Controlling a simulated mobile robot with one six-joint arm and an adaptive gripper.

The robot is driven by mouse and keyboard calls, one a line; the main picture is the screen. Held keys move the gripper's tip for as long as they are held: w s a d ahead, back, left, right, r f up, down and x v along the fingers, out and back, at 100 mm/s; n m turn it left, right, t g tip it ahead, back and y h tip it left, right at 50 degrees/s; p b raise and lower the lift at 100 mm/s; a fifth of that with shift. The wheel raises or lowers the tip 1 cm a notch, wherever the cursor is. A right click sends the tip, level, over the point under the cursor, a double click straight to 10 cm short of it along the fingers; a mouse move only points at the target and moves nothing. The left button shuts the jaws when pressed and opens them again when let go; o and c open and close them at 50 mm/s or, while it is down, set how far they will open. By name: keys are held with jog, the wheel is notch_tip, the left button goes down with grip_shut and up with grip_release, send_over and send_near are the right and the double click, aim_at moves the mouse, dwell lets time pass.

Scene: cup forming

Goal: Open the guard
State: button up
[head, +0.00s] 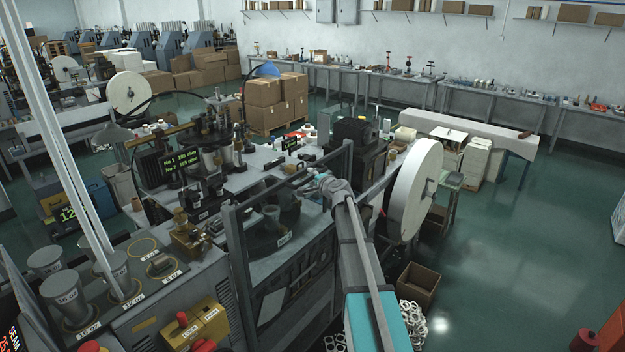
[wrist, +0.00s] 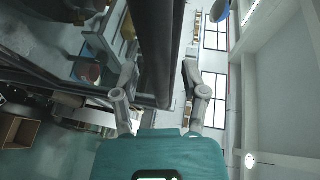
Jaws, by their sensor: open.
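The guard (head: 236,262) is a dark grey metal frame with a clear panel, standing upright at the front of the forming machine. Its top bar slopes up to the right in the head view. My gripper (head: 314,183) is at the right part of that top bar. In the wrist view a dark bar (wrist: 158,48) runs between the two spread fingers of my gripper (wrist: 160,84), one finger on each side. The fingers look open around the bar, and I cannot tell whether either touches it. My forearm hides part of the guard's right side.
Behind the guard is the round forming station (head: 270,240) with a cup labelled by a tag. A large white paper roll (head: 415,190) stands close to the right of my arm. A cardboard box (head: 418,285) and white scraps lie on the floor. Open green floor lies to the right.

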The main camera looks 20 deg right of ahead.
grip_shut()
dwell(0.5)
notch_tip(320, 180, down, 38)
jog(key=b, duration=3.8)
jog(key=shift+f, duration=0.25)
grip_release()
jog(key=shift+r, duration=0.2)
